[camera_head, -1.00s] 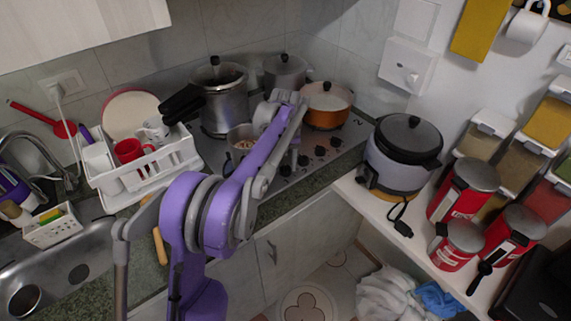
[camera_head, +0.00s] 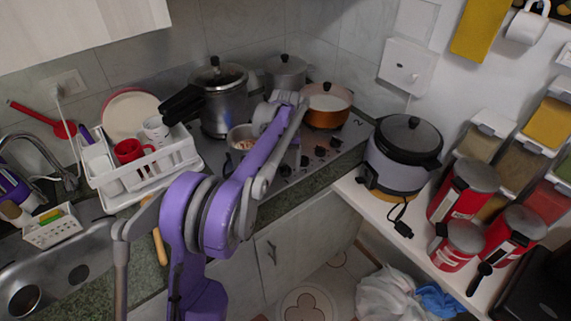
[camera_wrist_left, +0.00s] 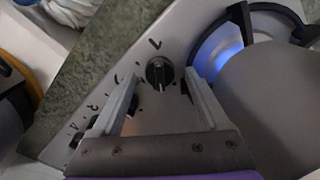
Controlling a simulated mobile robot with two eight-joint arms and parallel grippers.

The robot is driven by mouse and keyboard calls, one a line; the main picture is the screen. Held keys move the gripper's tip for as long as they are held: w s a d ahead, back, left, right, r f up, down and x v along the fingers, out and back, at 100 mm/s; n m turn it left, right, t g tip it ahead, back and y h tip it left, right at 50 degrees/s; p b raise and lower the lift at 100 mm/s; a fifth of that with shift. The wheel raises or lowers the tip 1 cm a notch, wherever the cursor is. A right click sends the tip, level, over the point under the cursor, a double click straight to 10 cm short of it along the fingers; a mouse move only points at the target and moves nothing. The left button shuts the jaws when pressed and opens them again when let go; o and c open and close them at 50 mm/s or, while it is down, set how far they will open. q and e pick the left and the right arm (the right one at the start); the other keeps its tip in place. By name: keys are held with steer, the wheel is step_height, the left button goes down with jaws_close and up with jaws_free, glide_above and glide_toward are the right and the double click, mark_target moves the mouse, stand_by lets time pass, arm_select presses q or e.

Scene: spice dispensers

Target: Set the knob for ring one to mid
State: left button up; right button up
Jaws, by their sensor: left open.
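The black knob (camera_wrist_left: 159,72) beside the label "1" on the steel stove panel shows in the left wrist view, with a pale line on its face. My left gripper (camera_wrist_left: 161,84) is open, with one finger on each side of this knob. I cannot tell whether either finger touches it. Other knobs (camera_wrist_left: 131,104) sit in a row to the lower left, partly behind the left finger. In the head view my left gripper (camera_head: 294,153) is over the stove front, where several black knobs (camera_head: 320,151) show to its right. My right gripper is not in view.
An orange pot (camera_head: 326,107) and a pressure cooker (camera_head: 221,101) stand on the stove. A rice cooker (camera_head: 403,153) stands on the white counter to the right.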

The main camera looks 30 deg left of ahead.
mark_target(285, 167)
arm_select(q)
steer(key=shift+r, duration=0.1)
step_height(285, 167, up, 11)
steer(key=shift+f+p, duration=0.2)
steer(key=shift+p, duration=0.15)
arm_select(e)
steer(key=shift+w+r, duration=0.2)
steer(key=shift+r, duration=0.3)
